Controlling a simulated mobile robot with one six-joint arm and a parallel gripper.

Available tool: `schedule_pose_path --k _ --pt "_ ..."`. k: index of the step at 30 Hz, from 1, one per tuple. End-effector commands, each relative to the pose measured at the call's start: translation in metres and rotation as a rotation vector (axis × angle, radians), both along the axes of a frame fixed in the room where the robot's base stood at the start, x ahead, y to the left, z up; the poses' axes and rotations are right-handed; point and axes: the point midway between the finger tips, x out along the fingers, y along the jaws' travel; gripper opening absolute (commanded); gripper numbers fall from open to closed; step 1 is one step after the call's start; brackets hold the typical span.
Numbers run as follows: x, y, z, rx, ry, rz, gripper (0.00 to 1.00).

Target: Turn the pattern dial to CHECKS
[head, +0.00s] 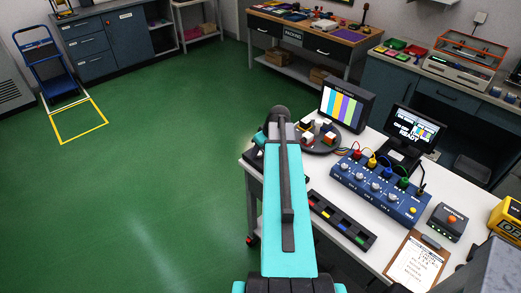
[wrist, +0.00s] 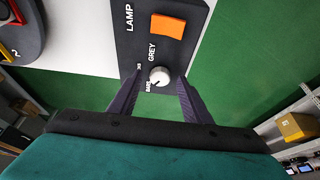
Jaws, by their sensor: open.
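The pattern dial (wrist: 160,76) is a small white-grey round knob on a dark panel (wrist: 133,45) in the wrist view. Lettering around it reads GREY above and what looks like BARS at the lower left; a third label at its left is partly hidden by a finger. A dark pointer mark on the knob seems to face lower left, towards BARS. My gripper (wrist: 160,84) is open, with one dark finger on each side of the knob; I cannot tell whether they touch it. In the head view my arm hides the panel and dial. A monitor (head: 346,106) shows coloured vertical bars.
An orange LAMP switch (wrist: 166,27) sits on the panel just above the dial. On the white table (head: 455,178) stand a round dark tray (head: 312,148), a blue knob box (head: 378,190), a second screen (head: 416,128), a dark strip (head: 340,222) and a clipboard (head: 416,262). Green floor lies left.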

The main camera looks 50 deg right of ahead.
Motion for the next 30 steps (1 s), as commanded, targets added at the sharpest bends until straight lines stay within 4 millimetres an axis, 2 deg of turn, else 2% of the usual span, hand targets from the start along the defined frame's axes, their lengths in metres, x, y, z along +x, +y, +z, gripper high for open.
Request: schedule_pose_path --k 13,14,21,30 --pt "0.0020 -0.0002 -0.0052 -0.001 -0.001 0.000 0.44" --pt "0.0020 -0.0002 -0.0052 -0.001 -0.001 0.000 0.43" --pt "0.0019 -0.0003 -0.0052 -0.001 0.000 0.000 0.03" --pt "0.0016 0.0000 -0.0056 -0.001 0.000 -0.018 0.03"
